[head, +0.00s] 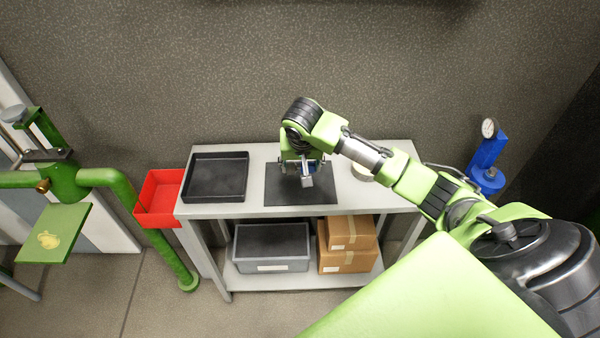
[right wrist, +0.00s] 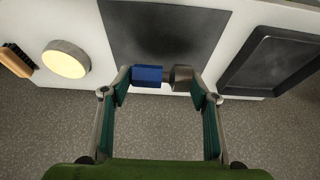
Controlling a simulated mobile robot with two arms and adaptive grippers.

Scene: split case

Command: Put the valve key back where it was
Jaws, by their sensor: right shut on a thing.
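My right gripper (head: 303,166) is over the dark mat (head: 285,197) on the grey table. It is shut on a tool with a blue part and a grey metal end, which I take to be the valve key (head: 308,182). In the right wrist view the blue part (right wrist: 147,75) and the metal end (right wrist: 181,78) lie between the fingertips, in front of the mat (right wrist: 160,30). I cannot tell whether the tool touches the mat. My left gripper is not in view.
A black tray (head: 217,197) sits left of the mat, with a red bin (head: 157,215) at the table's left end. A pale round object (right wrist: 66,60) and a brush (right wrist: 15,62) lie on the mat's other side. Green pipework (head: 115,178) stands left; a blue gauge stand (head: 489,153) stands right.

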